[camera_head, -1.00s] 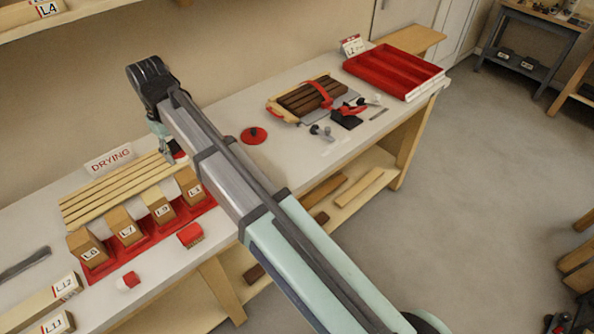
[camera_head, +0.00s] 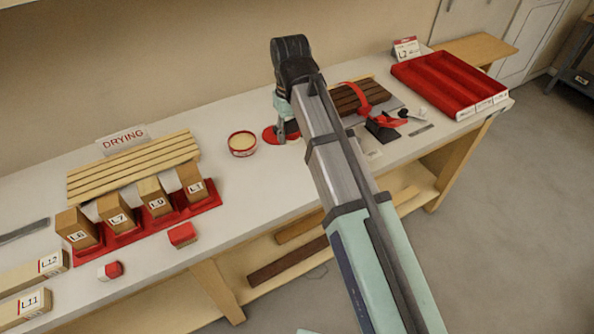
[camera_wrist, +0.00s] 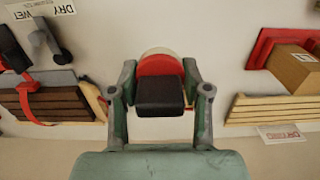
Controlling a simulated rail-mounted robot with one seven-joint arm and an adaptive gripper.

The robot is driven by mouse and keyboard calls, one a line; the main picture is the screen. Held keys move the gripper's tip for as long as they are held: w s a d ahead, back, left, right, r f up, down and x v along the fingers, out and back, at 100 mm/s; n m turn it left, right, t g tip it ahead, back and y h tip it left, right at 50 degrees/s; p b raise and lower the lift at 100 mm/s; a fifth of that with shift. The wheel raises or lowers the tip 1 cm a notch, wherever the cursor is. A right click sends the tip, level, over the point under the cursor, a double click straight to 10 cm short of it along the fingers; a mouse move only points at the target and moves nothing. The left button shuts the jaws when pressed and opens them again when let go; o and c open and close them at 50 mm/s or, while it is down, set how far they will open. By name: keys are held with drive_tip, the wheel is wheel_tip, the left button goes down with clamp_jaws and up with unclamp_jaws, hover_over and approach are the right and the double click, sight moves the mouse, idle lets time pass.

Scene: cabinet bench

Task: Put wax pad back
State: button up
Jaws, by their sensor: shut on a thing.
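My gripper (camera_head: 287,138) points down at the middle of the bench, close to a red disc (camera_head: 269,135). In the wrist view its fingers (camera_wrist: 160,108) are shut on a dark block (camera_wrist: 160,95), which seems to be the wax pad. A red rounded shape (camera_wrist: 160,66) and a cream curved edge show behind the block. I cannot tell whether they belong to it. A round red tin with cream wax (camera_head: 242,143) stands open just left of the gripper in the head view. The gripper hides part of the disc.
Left are the slatted drying rack (camera_head: 130,165) and a red holder (camera_head: 150,229) with labelled wooden blocks. Right are a dark slatted board (camera_head: 350,98), a red-handled tool and a red compartment tray (camera_head: 440,80). Bench between rack and tin is clear.

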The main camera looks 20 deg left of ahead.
sight(292, 179)
wheel_tip(292, 179, down, 16)
drive_tip(key=p, duration=0.3)
drive_tip(key=shift+f, duration=0.15)
drive_tip(key=shift+f, duration=0.2)
drive_tip(key=o, duration=1)
drive_tip(key=shift+r, duration=0.1)
wheel_tip(292, 179, up, 12)
drive_tip(key=b, duration=0.3)
drive_tip(key=shift+r, duration=0.1)
drive_tip(key=shift+w+d, duration=0.1)
